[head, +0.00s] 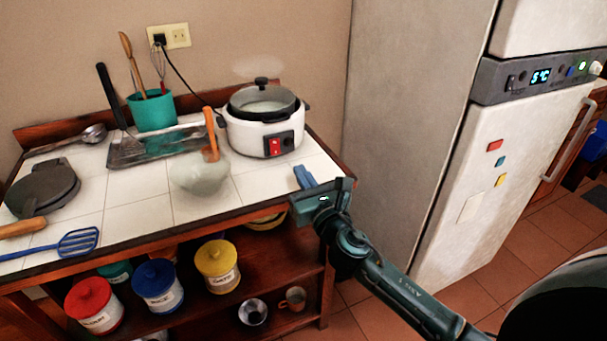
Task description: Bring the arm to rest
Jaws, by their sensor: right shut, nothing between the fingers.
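My right arm comes in from the lower right. Its gripper (303,177) is shut and empty, with blue fingers pointing up and left. In the picture it overlaps the right front edge of the tiled counter (140,205). I cannot tell how far above the counter it is. My left gripper is not in view.
On the counter stand a white rice cooker (262,135), a pale bowl (200,175), a teal utensil holder (153,112) and a black waffle iron (42,188). A fridge (405,110) stands at the right.

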